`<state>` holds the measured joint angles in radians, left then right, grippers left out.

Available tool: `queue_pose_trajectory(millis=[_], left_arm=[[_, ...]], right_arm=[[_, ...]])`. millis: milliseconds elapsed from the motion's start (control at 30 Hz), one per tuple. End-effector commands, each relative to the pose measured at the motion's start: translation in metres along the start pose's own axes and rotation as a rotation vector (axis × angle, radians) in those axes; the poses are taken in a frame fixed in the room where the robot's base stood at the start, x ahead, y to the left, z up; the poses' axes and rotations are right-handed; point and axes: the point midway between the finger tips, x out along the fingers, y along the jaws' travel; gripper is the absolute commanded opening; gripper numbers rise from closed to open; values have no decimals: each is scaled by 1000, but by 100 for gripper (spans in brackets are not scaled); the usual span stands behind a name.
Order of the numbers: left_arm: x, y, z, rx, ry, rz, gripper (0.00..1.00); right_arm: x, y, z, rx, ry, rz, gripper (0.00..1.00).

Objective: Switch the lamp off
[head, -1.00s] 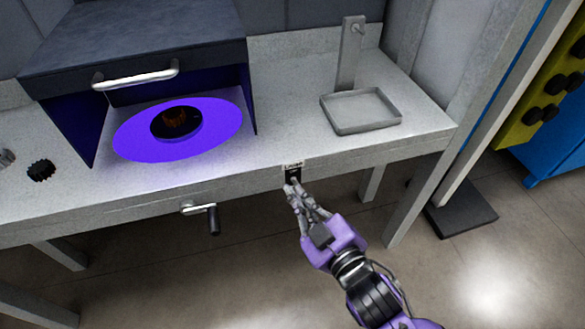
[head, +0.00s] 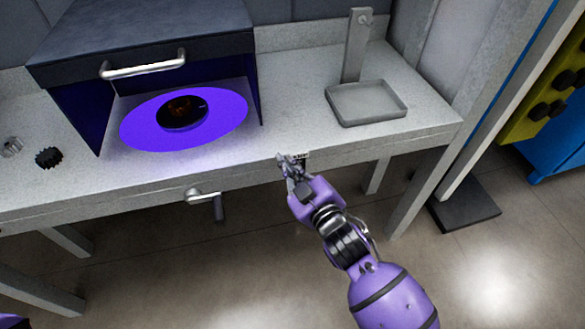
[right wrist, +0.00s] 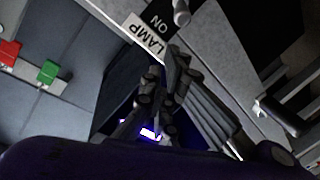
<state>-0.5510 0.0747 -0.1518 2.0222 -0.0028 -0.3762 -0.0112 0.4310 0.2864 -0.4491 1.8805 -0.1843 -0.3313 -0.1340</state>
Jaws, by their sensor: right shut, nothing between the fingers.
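My right gripper (head: 287,161) is shut and empty at the bench's front edge, just below the top surface. The lamp switch plate (head: 301,158) on that edge is partly hidden behind it. In the right wrist view the shut fingers (right wrist: 172,75) lie close to a label (right wrist: 148,36) reading LAMP and ON, with a light metal lever (right wrist: 181,12) beside the word ON. I cannot tell whether the fingers touch the switch. Violet light fills the dark hooded booth (head: 150,40) and colours the round turntable (head: 222,128) in it. My left gripper is not in view.
A crank handle (head: 206,199) sticks out from the bench front, left of my right gripper. A shallow grey tray (head: 385,118) with an upright post stands on the bench at the right. Small dark gear (head: 48,157) lies at the left. Floor in front is open.

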Motion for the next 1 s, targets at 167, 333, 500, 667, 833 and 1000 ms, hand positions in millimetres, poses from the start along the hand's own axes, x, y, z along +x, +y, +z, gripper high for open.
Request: queue_pose_trajectory(millis=[167, 333, 500, 667, 833, 1000], left_arm=[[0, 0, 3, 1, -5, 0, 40], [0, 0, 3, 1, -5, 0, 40], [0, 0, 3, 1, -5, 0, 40], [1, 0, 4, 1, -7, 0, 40], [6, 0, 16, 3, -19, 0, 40], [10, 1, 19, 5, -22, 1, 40]], right_arm=[[-6, 0, 15, 1, 2, 0, 0], [-7, 0, 19, 2, 4, 0, 0], [-8, 0, 19, 1, 4, 0, 0], [-8, -1, 20, 1, 6, 2, 0], [-9, -4, 24, -1, 24, 13, 0], [-10, -4, 24, -6, 46, 27, 0]])
